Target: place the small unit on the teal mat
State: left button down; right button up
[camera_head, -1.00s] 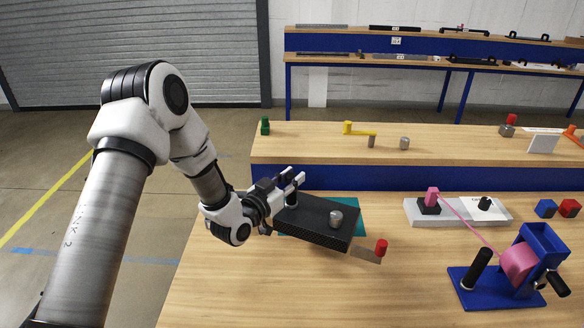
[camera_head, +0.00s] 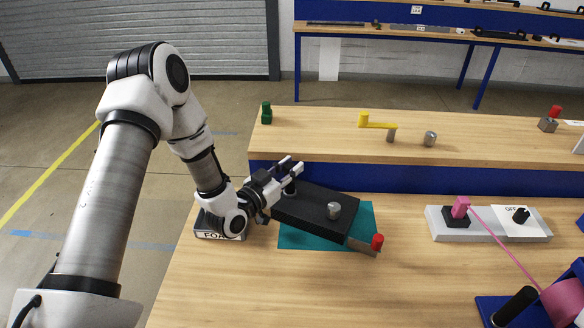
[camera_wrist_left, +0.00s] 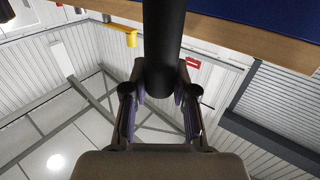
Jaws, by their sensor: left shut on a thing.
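The small unit is a flat black box (camera_head: 308,212) with a grey metal knob on top, in the head view. It is over the teal mat (camera_head: 300,241), covering its back and middle; mat shows at the front left and right. I cannot tell whether the unit touches the mat. My left gripper (camera_head: 292,180) is shut on a post at the unit's back left. In the left wrist view a black cylinder (camera_wrist_left: 162,45) stands between the fingers (camera_wrist_left: 160,105). My right gripper is not in view.
A flat bar with a red knob (camera_head: 377,241) lies beside the unit's right front corner. A labelled box (camera_head: 218,232) is partly under my left wrist. A grey panel with a pink plug (camera_head: 460,208) stands right. A raised shelf (camera_head: 330,140) runs behind.

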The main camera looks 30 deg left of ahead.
pick_arm(q)
jog(key=c, duration=1.2)
grip_release()
jog(key=shift+s, duration=0.15)
jog(key=shift+o, duration=1.4)
jog(key=shift+s+r, duration=0.1)
jog(key=shift+s, duration=0.15)
jog(key=shift+s+r, duration=0.15)
jog(key=shift+a+f, duration=0.1)
jog(key=shift+f, duration=0.15)
jog(key=s+a, duration=0.1)
jog(key=s, duration=1)
jog(key=shift+s+a+r+b, duration=0.15)
jog(key=shift+s+a+b, duration=0.1)
jog(key=shift+a+b, duration=0.1)
